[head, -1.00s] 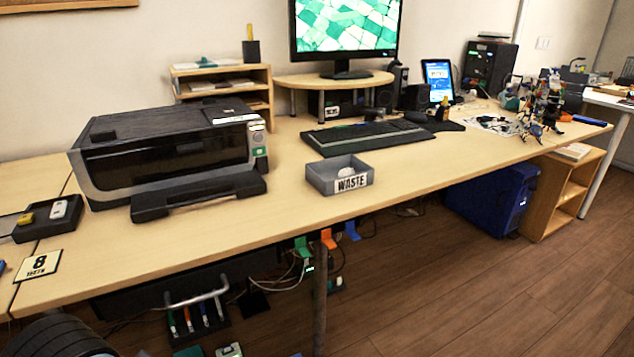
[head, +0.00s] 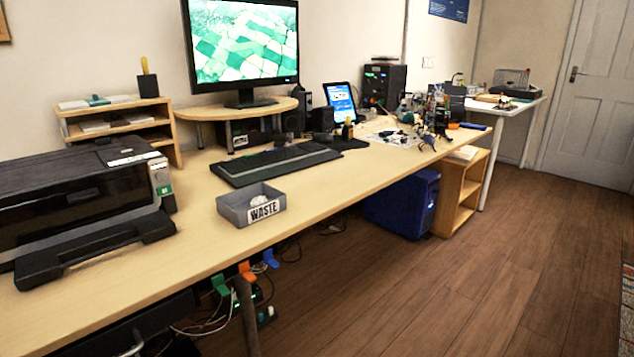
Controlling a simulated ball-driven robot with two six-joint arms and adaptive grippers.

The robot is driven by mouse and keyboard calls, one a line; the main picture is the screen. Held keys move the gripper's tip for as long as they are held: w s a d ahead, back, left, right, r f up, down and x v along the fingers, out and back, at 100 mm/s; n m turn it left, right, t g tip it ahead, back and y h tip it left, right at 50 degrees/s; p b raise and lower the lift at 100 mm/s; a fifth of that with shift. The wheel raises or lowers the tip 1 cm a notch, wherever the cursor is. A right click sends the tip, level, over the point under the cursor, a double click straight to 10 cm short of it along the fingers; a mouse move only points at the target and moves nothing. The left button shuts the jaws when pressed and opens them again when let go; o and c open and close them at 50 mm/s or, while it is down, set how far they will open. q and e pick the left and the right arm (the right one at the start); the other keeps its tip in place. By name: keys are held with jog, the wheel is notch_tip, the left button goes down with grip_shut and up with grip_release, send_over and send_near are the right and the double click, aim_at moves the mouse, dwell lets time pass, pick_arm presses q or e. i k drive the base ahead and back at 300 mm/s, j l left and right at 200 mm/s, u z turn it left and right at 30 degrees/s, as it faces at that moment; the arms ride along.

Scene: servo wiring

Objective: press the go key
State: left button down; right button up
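No key marked go can be made out at this distance. A black printer (head: 70,210) stands at the left end of the wooden desk, cut off by the left edge of the view. Its right front corner carries a small control panel (head: 161,178) with a green patch, too small to read. A dark keyboard (head: 275,164) lies on the desk in front of the monitor (head: 243,45). A lit blue tablet (head: 340,102) stands further right. Neither of my grippers is in view.
A grey waste box (head: 235,212) sits near the desk's front edge (head: 330,212). Cables and coloured tabs hang beneath.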

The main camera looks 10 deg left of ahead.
aim_at(165, 189)
jog(key=u, duration=1.45)
